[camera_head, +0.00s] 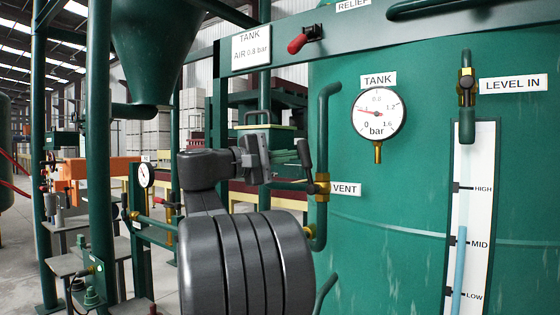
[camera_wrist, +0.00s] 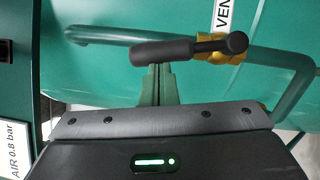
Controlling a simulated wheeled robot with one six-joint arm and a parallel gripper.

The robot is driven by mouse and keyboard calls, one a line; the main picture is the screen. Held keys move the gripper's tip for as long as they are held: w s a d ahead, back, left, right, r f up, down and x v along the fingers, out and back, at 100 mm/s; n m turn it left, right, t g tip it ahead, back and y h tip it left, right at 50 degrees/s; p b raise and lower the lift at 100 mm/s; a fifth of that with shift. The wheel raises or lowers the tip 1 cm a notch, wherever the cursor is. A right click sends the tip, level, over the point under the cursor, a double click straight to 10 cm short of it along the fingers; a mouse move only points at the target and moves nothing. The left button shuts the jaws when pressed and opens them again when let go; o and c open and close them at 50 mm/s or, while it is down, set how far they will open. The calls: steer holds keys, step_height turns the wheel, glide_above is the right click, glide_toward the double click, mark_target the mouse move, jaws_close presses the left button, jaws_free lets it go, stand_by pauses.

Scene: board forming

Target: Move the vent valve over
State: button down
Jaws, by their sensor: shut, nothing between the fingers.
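The vent valve has a brass body (camera_head: 322,187) on a green pipe beside the VENT label. Its lever has a black grip (camera_head: 304,153) that stands roughly upright in the head view. In the wrist view the black grip (camera_wrist: 162,52) lies across the picture, left of the brass body (camera_wrist: 211,50). My gripper (camera_head: 295,156) is just left of the grip, with its green fingers pointing at it. In the wrist view my gripper (camera_wrist: 156,68) has its fingers together, tips at the grip's near side. They touch it or nearly so; the grip is not between them.
The large green tank (camera_head: 410,200) stands close behind the valve. It carries a TANK pressure gauge (camera_head: 380,111), a level scale (camera_head: 470,220) and a LEVEL IN valve (camera_head: 466,88). A red-handled relief valve (camera_head: 298,44) is above. A green post (camera_head: 98,150) stands at left.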

steer(key=shift+s+d+r+m+y, duration=0.3)
steer(key=shift+d+m, duration=0.15)
steer(key=shift+m, duration=0.15)
steer(key=shift+s+d+r+m+y, duration=0.25)
steer(key=shift+d+m, duration=0.15)
steer(key=shift+m, duration=0.2)
steer(key=shift+g, duration=0.3)
